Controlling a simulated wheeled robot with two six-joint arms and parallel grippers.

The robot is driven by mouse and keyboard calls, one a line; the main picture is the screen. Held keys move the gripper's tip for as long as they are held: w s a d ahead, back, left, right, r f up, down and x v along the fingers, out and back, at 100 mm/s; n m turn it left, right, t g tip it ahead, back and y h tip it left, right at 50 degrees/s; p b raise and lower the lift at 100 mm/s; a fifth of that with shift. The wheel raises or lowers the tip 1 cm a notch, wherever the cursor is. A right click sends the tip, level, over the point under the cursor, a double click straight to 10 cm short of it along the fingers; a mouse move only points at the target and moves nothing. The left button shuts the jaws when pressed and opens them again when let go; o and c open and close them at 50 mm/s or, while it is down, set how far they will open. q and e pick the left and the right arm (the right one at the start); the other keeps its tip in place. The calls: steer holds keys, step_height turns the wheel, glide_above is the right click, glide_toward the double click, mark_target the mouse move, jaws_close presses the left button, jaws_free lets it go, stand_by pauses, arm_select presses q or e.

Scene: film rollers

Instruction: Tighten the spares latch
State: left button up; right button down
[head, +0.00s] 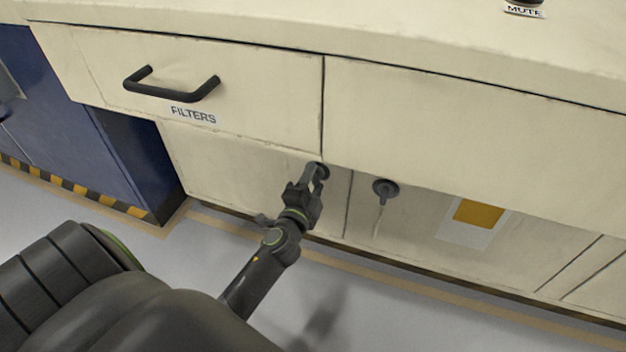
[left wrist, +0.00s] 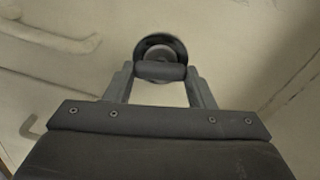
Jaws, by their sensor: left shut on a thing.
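A dark round latch (head: 322,170) sits on the cream lower cabinet front, below the drawer line. My left gripper (head: 317,180) is at this latch and covers much of it. In the left wrist view the latch (left wrist: 160,45) shows as a dark round base with a crossbar handle. The fingers of my left gripper (left wrist: 160,74) are shut on the ends of that crossbar, which lies level across the picture. No spares label is readable. My right gripper is not in view.
A second dark latch (head: 385,188) is on the panel to the right, with its handle hanging down. The FILTERS drawer handle (head: 172,86) juts out above left. A blue cabinet (head: 75,125) stands at the left. The grey floor (head: 400,310) in front is clear.

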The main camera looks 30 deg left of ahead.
arm_select(q)
steer(key=shift+m, duration=1.2)
steer(key=shift+f, duration=0.1)
steer(key=o, duration=1)
steer(key=shift+s, duration=0.1)
steer(key=shift+s+d, duration=0.1)
steer(key=shift+s, duration=0.2)
steer(key=shift+b+v, duration=1.05)
steer(key=shift+v, duration=7.25)
